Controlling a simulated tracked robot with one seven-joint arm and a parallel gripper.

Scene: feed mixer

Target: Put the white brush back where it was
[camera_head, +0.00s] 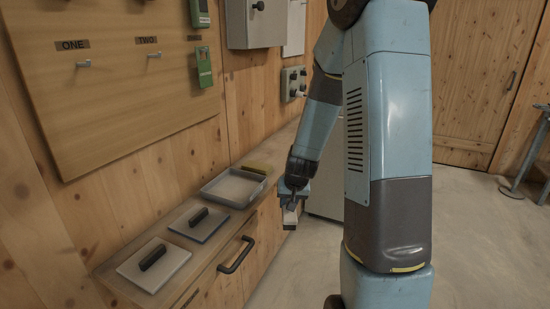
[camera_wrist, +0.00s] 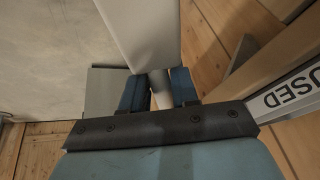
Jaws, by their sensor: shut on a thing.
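In the wrist view my gripper (camera_wrist: 160,90) is closed around the round pale neck of the white brush (camera_wrist: 142,35). The brush's flat whitish body extends to the top of that picture. In the head view my gripper (camera_head: 291,196) is beside the bench's front edge, right of the grey tray, with the pale brush (camera_head: 290,217) below it. My arm hides part of the bench's far end. The shallow grey tray (camera_head: 212,193) stands on the bench top, and its inside looks empty.
Two flat lids with black handles, one pale (camera_head: 172,270) and one blue-edged (camera_head: 216,226), lie nearer on the bench. A yellow-brown block (camera_head: 258,167) lies behind the tray. A label reading "USED" (camera_wrist: 294,90) shows in the wrist view. A black handle (camera_head: 237,256) projects from the bench front.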

